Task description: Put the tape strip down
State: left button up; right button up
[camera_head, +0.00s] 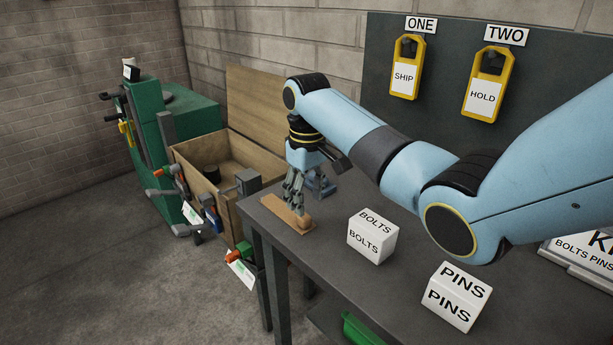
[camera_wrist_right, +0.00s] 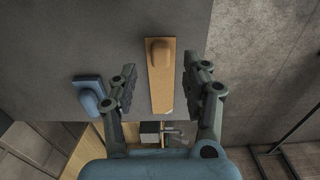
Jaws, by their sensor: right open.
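The tape strip is a flat tan strip (camera_head: 285,211) with a rounded tan lump on top. It lies at the near left corner of the dark table (camera_head: 335,260). In the right wrist view the strip (camera_wrist_right: 160,95) runs lengthwise between the two fingers, with its lump toward the top. My right gripper (camera_head: 296,202) is low over the strip. In the right wrist view the right gripper (camera_wrist_right: 163,66) is open, with a gap between each finger and the strip. The fingers partly hide the strip in the head view. My left gripper is out of view.
A blue block (camera_head: 321,184) sits close to the strip; it also shows in the wrist view (camera_wrist_right: 90,92). White BOLTS (camera_head: 372,239) and PINS (camera_head: 454,297) boxes stand to the right. A wooden crate (camera_head: 222,190) and green machine (camera_head: 165,140) stand beyond the table edge.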

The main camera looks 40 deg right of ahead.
notch_tip(320, 180, up, 6)
dwell(0.7)
